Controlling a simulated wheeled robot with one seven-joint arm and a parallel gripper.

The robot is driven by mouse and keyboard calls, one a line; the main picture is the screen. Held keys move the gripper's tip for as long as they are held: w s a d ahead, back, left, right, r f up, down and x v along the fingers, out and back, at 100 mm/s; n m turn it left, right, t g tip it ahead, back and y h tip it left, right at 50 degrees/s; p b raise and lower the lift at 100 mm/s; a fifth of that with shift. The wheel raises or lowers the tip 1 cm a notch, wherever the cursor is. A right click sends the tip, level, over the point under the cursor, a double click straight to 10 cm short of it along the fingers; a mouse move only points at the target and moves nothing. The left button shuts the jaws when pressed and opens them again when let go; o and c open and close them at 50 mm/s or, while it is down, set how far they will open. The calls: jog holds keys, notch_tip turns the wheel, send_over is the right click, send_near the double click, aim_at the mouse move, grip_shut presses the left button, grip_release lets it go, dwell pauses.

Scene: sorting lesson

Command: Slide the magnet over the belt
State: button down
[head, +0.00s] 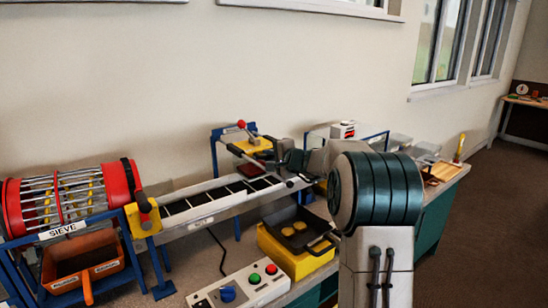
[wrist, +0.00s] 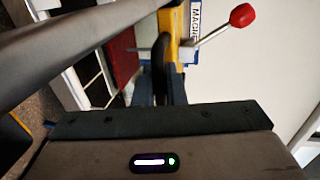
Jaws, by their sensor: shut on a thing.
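The magnet (head: 251,145) is a yellow unit on a blue frame standing over the belt (head: 205,200), with a lever ending in a red knob. A dark red slab (head: 249,168) hangs under the yellow part, above the belt's far end. My gripper (head: 272,160) is beside the magnet and partly hidden by my arm. In the wrist view my gripper (wrist: 163,85) is shut on a dark upright part at the yellow piece, seemingly the magnet's handle. The red knob (wrist: 242,15) and the dark red slab (wrist: 122,55) also show there. The grip itself is partly hidden.
A sieve drum (head: 65,198) with red rings stands at the left, above an orange bin (head: 85,262). A button box (head: 240,286) and a yellow box (head: 292,262) with a black tray (head: 290,226) are in front of the belt. My arm covers the right-hand middle.

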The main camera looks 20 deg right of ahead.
jog(key=c, duration=1.6)
grip_release()
jog(key=shift+w+a+r, duration=0.15)
jog(key=shift+o, duration=0.2)
jog(key=shift+w, duration=0.1)
jog(key=shift+s+d, duration=0.25)
jog(key=shift+s, duration=0.1)
jog(key=b+v, duration=0.1)
jog(key=v, duration=1.2)
jog(key=shift+s, duration=0.1)
